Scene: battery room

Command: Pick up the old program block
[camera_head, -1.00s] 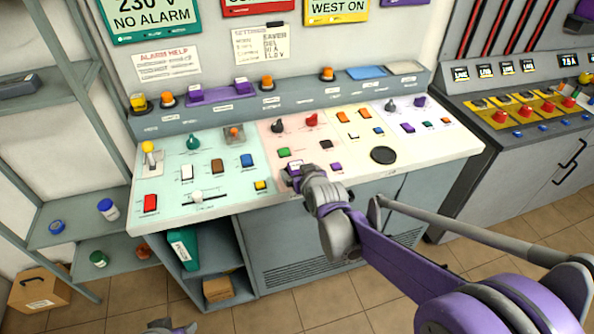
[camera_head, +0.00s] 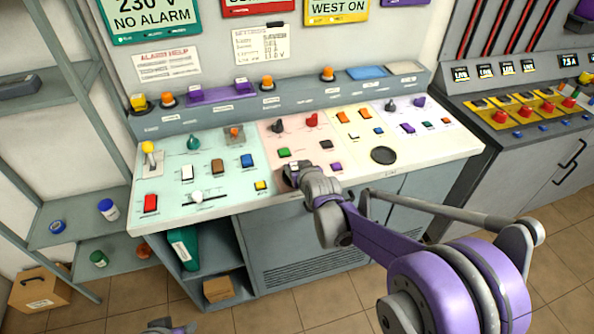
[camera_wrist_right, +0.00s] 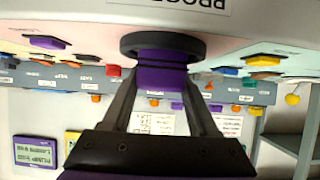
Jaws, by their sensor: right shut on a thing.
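A purple block (camera_wrist_right: 162,76), which I take to be the old program block, is between the two fingers of my right gripper (camera_wrist_right: 161,60) in the right wrist view. The fingers are shut on it. A dark grey round collar (camera_wrist_right: 163,43) is at the block's far end, against the pale console surface; I cannot tell whether the block still sits in it. In the head view my right gripper (camera_head: 292,174) is low over the front middle of the console, and its hand hides the block. A small part of my left arm (camera_head: 172,328) shows at the bottom edge; its fingers are not visible.
The console top (camera_head: 235,208) carries several coloured buttons, knobs and a yellow-topped lever (camera_head: 148,150) around the gripper. A black round disc (camera_head: 383,155) lies to its right. Shelves (camera_head: 75,225) stand at the left, another control cabinet (camera_head: 520,145) at the right.

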